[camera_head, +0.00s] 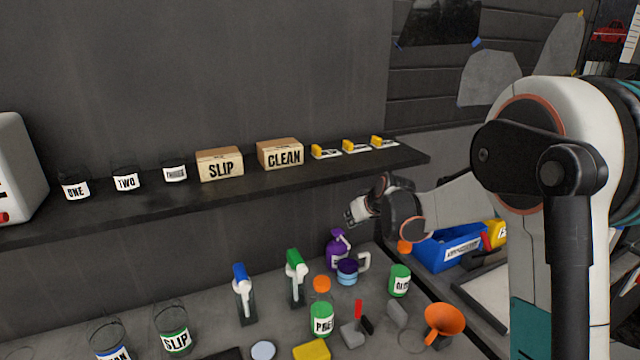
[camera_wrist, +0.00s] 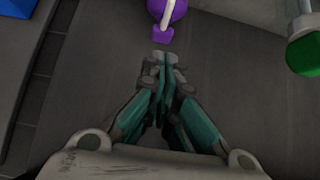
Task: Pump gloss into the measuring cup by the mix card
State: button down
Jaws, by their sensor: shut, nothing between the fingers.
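A purple pump bottle (camera_head: 336,254) with a pale nozzle stands at the back of the bench. Its label is too small to read. In the wrist view its purple top (camera_wrist: 170,12) lies just beyond my fingertips. A green container (camera_head: 400,283) to its right has a label that seems to start "GL". A small blue-and-purple cup-like thing (camera_head: 347,272) with a pale handle stands by the pump bottle; I cannot tell if it is the measuring cup. I cannot make out a mix card. My gripper (camera_head: 352,214) is shut and empty above the bench; its fingertips (camera_wrist: 161,58) meet.
A blue bin (camera_head: 440,250) stands at right. The shelf (camera_head: 290,175) above holds SLIP and CLEAN boxes and several cups.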

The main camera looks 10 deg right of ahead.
jog(key=s+r+m+h+b, duration=0.15)
jog(key=s+r, duration=0.25)
jog(key=s, duration=0.7)
jog(key=s+r+b, duration=0.2)
jog(key=s+r, duration=0.1)
jog(key=s, duration=0.8)
jog(key=s+f+m+b, duration=0.1)
jog(key=s+f, duration=0.2)
jog(key=s, duration=0.7)
jog(key=s+d+f+m+g+h+b, duration=0.1)
jog(key=s+f, duration=0.2)
jog(key=s, duration=0.8)
jog(key=shift+s+d+f+b, duration=0.15)
jog(key=shift+s+f+b, duration=0.05)
jog(key=shift+f+b, duration=0.2)
